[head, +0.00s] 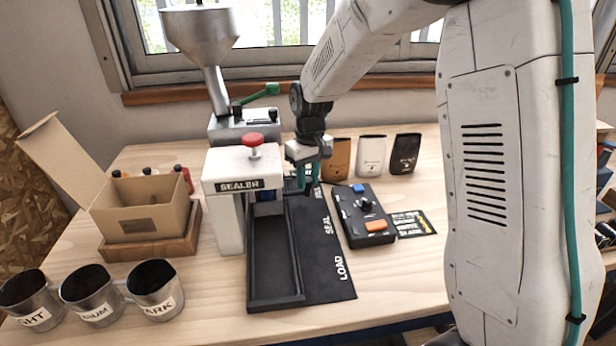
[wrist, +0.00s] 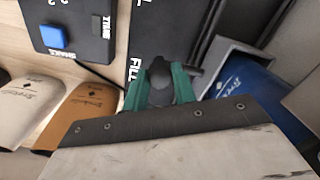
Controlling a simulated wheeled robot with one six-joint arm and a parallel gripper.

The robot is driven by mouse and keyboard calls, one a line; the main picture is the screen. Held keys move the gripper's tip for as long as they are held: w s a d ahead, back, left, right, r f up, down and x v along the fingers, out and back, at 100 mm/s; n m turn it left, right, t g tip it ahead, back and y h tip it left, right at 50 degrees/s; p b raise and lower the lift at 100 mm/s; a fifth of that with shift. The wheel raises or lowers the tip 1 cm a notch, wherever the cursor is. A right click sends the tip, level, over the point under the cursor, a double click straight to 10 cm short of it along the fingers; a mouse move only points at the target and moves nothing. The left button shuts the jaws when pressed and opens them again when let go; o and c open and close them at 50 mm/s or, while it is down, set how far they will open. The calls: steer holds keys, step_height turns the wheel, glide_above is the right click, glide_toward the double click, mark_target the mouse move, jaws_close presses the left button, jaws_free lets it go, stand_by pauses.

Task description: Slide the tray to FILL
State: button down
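The tray (wrist: 232,50) is a grey holder with a blue bag (wrist: 262,100) in it, in the wrist view. It sits at the far end of the black track (head: 275,302), beside the FILL label (wrist: 134,70). My gripper (head: 306,172) is down beside the track, behind the sealer. In the wrist view its green fingers (wrist: 160,85) stand on both sides of a dark round knob that reaches toward the tray, and appear closed on it. In the head view the sealer hides most of the tray; a blue patch shows below its head.
The white sealer (head: 228,190) stands over the track, with a steel hopper (head: 200,40) behind. A control box (head: 362,215) and several bags (head: 371,155) are right of the track. A carton (head: 140,205) and steel jugs (head: 155,288) are left. The near track is empty.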

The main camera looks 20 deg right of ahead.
steer(key=shift+w+d, duration=0.2)
steer(key=shift+w, duration=0.85)
steer(key=shift+w+d, duration=0.2)
steer(key=shift+w, duration=0.8)
steer(key=shift+w+r, duration=0.1)
steer(key=c, duration=1.1)
jaws_free()
steer(key=shift+w+d+r, duration=0.1)
steer(key=shift+d+r, duration=0.05)
steer(key=shift+r, duration=3.7)
